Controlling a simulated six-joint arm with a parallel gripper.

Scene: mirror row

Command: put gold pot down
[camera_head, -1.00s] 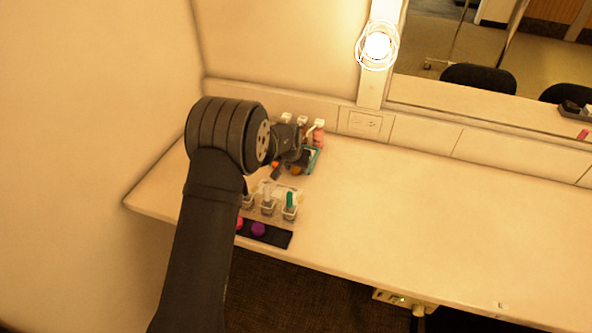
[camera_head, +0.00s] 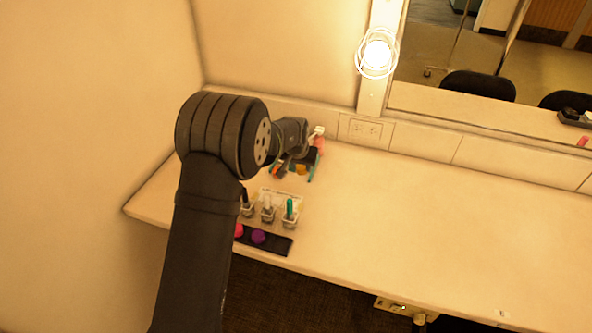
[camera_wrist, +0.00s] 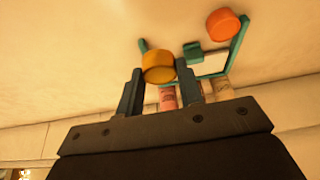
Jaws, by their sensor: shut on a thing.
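The gold pot (camera_wrist: 158,66) is a short round cylinder. It sits between the two fingertips of my gripper (camera_wrist: 159,84) in the wrist view, and the fingers are closed on its sides. In the head view the gold pot (camera_head: 301,169) shows as a small spot beneath my wrist, over the teal-edged tray at the back left of the counter. My own wrist hides much of that area. Whether the pot's underside touches a surface cannot be told.
An orange pot (camera_wrist: 223,25) is near the teal-edged tray (camera_wrist: 241,44). Bottles (camera_wrist: 168,98) stand near the wall. In front are several clear holders (camera_head: 268,215) with coloured sticks and a dark strip (camera_head: 277,243) bearing pink and purple pots.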

